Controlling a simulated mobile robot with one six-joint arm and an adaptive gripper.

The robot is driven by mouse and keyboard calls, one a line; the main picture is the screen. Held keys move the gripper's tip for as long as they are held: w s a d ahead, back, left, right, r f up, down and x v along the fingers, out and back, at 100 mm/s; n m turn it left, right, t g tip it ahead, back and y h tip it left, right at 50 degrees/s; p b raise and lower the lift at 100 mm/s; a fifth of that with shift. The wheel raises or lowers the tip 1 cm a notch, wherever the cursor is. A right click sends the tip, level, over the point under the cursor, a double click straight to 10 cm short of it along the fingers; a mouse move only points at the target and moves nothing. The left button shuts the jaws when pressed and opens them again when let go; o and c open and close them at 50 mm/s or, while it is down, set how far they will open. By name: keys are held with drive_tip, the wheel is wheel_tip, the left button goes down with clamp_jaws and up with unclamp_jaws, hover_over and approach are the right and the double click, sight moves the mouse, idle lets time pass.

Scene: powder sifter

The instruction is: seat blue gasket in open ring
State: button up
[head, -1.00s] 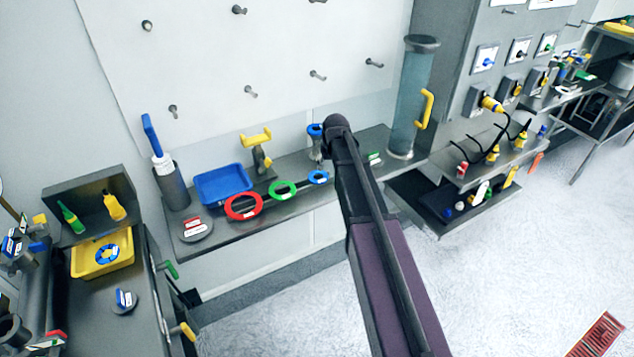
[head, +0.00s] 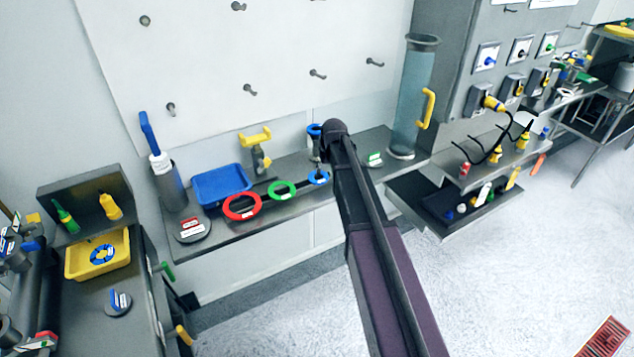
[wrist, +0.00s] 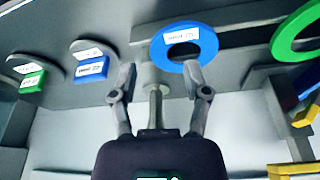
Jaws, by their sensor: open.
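A blue ring gasket (head: 318,178) with a white label lies flat on the grey shelf, beside the green ring, partly next to my arm. It also shows in the wrist view (wrist: 168,57), just beyond my fingertips. My gripper (wrist: 160,74) is open and empty, one finger apart to the left and the other overlapping the ring's near edge in the picture; contact cannot be told. A metal post (wrist: 156,105) shows between the fingers. In the head view my arm hides the gripper. Another blue ring-shaped piece (head: 103,254) lies in the yellow tray. I cannot tell which part is the open ring.
A green ring (head: 282,190), a red ring (head: 243,207) and a blue tray (head: 221,185) line the shelf to the left. A blue-labelled block (wrist: 91,69) stands near the left finger. A clear cylinder (head: 413,90) stands on the right.

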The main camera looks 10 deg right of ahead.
drive_tip(key=shift+b+x, duration=0.9)
drive_tip(key=shift+x, duration=0.35)
drive_tip(key=shift+c, duration=0.2)
clamp_jaws()
